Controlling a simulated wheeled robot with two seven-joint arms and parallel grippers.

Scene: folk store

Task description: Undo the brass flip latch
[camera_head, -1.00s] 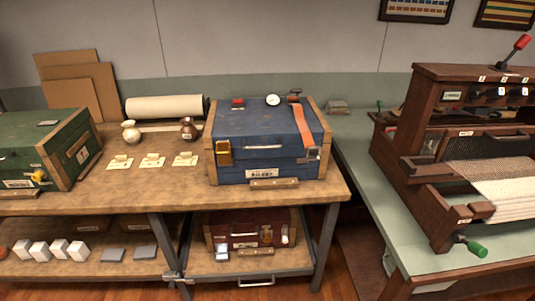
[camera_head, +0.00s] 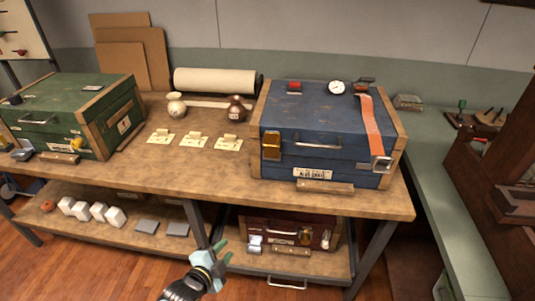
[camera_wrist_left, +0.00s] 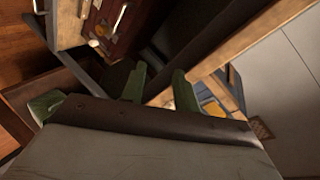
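The blue chest (camera_head: 330,122) stands on the workbench with its lid down. A brass latch (camera_head: 271,145) sits at the left of its front, lying flat against the chest. A silver buckle (camera_head: 381,164) with an orange strap (camera_head: 371,128) is at the right of the front. My left gripper (camera_head: 223,251) is low in front of the bench, below the tabletop, apart from the latch. In the left wrist view its green fingers (camera_wrist_left: 159,82) are spread with nothing between them. My right gripper is not in view.
The bench top (camera_head: 215,180) edge lies between my left gripper and the blue chest. A red chest (camera_head: 290,232) sits on the lower shelf. A green side table (camera_head: 445,180) is at right.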

